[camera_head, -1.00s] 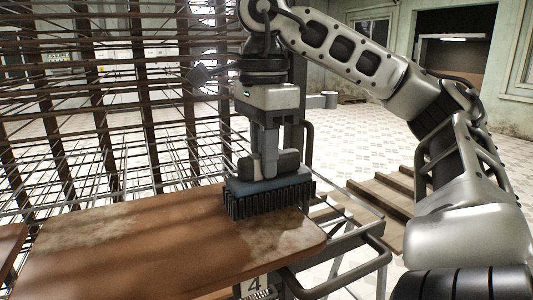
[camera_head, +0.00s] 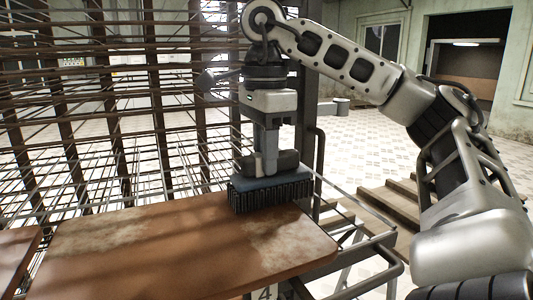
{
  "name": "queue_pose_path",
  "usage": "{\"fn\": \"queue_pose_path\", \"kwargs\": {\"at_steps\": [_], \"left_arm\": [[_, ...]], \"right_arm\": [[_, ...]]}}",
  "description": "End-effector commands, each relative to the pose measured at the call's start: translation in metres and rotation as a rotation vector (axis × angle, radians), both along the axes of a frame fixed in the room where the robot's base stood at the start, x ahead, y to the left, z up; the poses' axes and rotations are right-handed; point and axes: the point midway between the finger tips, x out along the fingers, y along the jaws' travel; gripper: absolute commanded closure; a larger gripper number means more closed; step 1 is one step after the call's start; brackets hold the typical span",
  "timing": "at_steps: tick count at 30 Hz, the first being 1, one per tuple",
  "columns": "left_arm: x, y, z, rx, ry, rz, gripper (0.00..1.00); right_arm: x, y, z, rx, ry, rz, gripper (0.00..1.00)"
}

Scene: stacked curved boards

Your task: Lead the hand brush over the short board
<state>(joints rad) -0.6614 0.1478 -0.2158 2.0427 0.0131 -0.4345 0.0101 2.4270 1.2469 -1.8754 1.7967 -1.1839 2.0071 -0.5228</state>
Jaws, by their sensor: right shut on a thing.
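The hand brush (camera_head: 270,190) has a blue-grey body and dark bristles. My right gripper (camera_head: 266,160) is shut on its top and holds it upright, bristles down. The brush is at the far right part of the brown short board (camera_head: 170,250), near its far edge; the bristles appear to touch the surface. The board has pale dusty patches at its far left and at its right, just in front of the brush. My left gripper is not in view.
Another brown board (camera_head: 14,258) lies at the left, past a narrow gap. A rusty metal rack (camera_head: 160,100) stands close behind the boards. A metal tube frame (camera_head: 375,250) and wooden pallet slats (camera_head: 385,210) are at the right. Tiled floor is open beyond.

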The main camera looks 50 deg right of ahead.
Motion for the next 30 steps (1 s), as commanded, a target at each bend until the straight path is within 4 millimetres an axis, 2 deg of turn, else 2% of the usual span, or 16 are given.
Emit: {"fn": "queue_pose_path", "kwargs": {"at_steps": [15,26,30], "left_arm": [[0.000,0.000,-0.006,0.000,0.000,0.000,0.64],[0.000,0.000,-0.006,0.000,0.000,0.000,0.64],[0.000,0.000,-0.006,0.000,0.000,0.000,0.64]], "right_arm": [[0.012,0.026,-0.003,-0.001,0.000,0.002,1.00],[0.013,0.028,-0.003,0.000,0.001,0.001,1.00],[0.016,0.035,-0.003,0.000,0.001,0.002,1.00]]}}
